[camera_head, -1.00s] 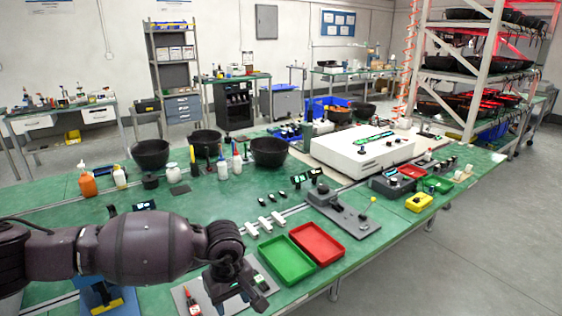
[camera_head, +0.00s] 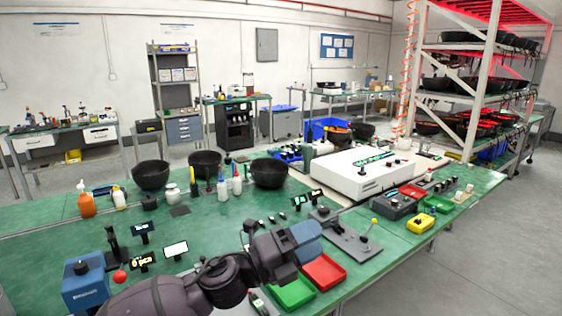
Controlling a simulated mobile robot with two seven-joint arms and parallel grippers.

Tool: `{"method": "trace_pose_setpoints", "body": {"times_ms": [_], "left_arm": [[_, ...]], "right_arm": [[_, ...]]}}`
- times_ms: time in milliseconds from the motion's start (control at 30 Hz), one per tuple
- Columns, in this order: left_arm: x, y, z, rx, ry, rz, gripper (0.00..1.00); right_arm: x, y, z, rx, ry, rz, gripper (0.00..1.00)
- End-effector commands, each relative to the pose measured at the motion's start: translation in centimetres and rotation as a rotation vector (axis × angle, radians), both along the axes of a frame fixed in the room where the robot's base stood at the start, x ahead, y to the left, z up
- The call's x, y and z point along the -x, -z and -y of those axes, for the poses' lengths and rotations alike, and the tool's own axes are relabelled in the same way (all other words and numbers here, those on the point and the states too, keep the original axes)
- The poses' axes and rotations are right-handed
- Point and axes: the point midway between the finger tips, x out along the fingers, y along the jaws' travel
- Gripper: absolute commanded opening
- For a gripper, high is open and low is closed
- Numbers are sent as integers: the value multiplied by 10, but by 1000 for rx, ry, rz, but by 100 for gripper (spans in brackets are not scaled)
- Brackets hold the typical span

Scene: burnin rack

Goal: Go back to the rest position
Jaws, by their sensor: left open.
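My left arm (camera_head: 226,282) comes in from the bottom edge and reaches up and right over the front of the green bench. Its left gripper (camera_head: 253,228) is a small dark part beside the blue-grey arm end, above the bench, partly hidden by the arm. The jaws are open, and no held object shows. My right arm and right gripper are out of view.
Below the arm lie a green tray (camera_head: 291,292) and a red tray (camera_head: 323,271). A blue box (camera_head: 87,284), a red-knobbed lever (camera_head: 120,277) and small displays stand left. Black bowls (camera_head: 151,175) and a white machine (camera_head: 362,170) stand behind.

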Motion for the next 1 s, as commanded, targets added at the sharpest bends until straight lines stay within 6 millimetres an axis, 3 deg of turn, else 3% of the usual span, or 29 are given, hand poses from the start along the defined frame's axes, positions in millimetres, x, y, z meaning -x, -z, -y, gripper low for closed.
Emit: {"method": "trace_pose_setpoints", "body": {"times_ms": [100,267,467,767,1000], "left_arm": [[-16,13,-31,202,-112,-289,52],[-30,46,-79,441,-249,-627,52],[-27,108,-142,700,-408,-977,52],[25,212,-231,1001,-638,-1324,52],[100,288,-293,1166,-837,-1453,52]], "right_arm": [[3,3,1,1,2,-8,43],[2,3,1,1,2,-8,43],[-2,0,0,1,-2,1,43],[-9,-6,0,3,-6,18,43],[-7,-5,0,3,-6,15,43]]}}
